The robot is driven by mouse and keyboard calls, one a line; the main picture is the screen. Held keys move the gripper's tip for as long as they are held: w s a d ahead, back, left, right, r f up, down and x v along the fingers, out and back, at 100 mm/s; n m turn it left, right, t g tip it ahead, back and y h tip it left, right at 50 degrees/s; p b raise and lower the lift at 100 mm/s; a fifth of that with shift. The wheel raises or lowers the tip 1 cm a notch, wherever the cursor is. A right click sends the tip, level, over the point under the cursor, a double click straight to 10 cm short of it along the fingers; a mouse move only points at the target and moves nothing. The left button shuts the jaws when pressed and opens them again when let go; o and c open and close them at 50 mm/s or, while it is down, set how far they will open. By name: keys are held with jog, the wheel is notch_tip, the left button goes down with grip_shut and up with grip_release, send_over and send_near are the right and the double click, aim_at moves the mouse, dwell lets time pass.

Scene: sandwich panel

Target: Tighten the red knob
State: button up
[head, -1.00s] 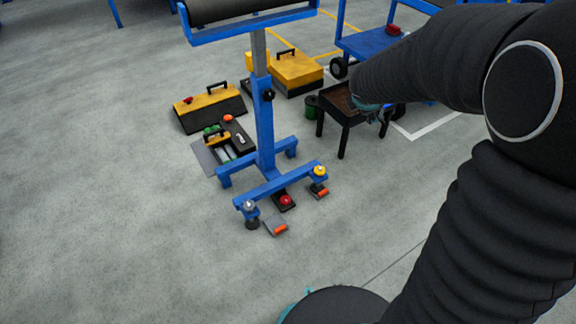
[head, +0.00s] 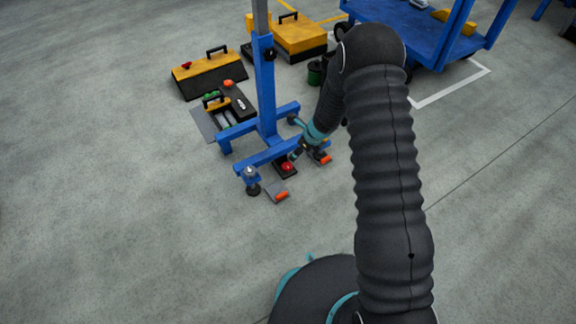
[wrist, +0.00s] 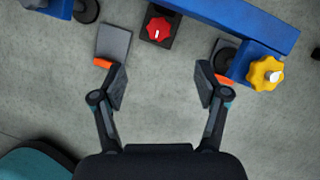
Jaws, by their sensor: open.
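The red knob (wrist: 158,29) sits on a small dark box at the foot of the blue stand, near the top of the wrist view. It has a white mark on it. In the head view the red knob (head: 287,167) shows just left of my gripper (head: 298,152). In the wrist view my gripper (wrist: 162,84) is open and empty, its two fingers spread apart. The knob lies ahead of the fingertips, between their lines, and is not touched. How high the gripper is above it I cannot tell.
The blue stand's beam (wrist: 235,22) runs past the knob. A yellow knob (wrist: 265,73) is on the right. Pedals with orange ends, one a grey plate (wrist: 114,42), flank the knob. The floor in front is clear.

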aim_at(287, 166)
jog(key=b+x, duration=0.2)
jog(key=x, duration=1.2)
jog(key=shift+s+b, duration=0.15)
jog(key=shift+b, duration=0.15)
jog(key=shift+c, duration=0.3)
jog(key=c, duration=1.1)
